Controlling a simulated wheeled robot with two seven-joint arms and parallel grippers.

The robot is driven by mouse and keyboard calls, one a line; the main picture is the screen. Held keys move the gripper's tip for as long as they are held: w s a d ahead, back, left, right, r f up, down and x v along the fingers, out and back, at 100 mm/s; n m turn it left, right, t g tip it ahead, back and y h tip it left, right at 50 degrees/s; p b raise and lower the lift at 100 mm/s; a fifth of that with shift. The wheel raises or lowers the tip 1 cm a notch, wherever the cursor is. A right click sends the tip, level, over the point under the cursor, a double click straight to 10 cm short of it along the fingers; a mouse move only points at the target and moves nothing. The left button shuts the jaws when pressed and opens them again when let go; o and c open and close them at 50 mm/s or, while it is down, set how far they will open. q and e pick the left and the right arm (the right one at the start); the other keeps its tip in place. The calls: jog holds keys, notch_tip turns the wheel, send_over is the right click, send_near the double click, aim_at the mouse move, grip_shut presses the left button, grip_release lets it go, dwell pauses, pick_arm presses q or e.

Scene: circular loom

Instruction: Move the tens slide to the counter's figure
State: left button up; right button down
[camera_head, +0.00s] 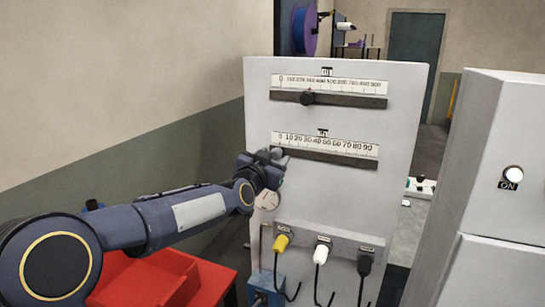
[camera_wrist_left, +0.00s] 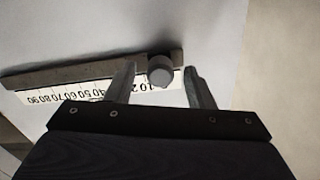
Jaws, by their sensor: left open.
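The tens slide is the lower slot (camera_head: 330,156) on the grey panel, under a scale (camera_head: 325,144) marked 0 to 90. Its round knob (camera_wrist_left: 160,70) shows in the left wrist view near the low end of the scale, left of the 10 mark in the head view. My left gripper (camera_head: 278,155) is at that end of the slot and largely hides the knob there. In the left wrist view its open fingers (camera_wrist_left: 160,88) stand either side of the knob, with gaps visible. I see no counter or figure. My right gripper is out of view.
An upper slide with a black knob (camera_head: 307,98) sits above, its knob around the 200 mark. A red bin (camera_head: 165,280) stands lower left; a grey cabinet (camera_head: 490,190) stands right.

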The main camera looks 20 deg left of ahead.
pick_arm(q)
grip_shut()
dwell(0.3)
dwell(1.1)
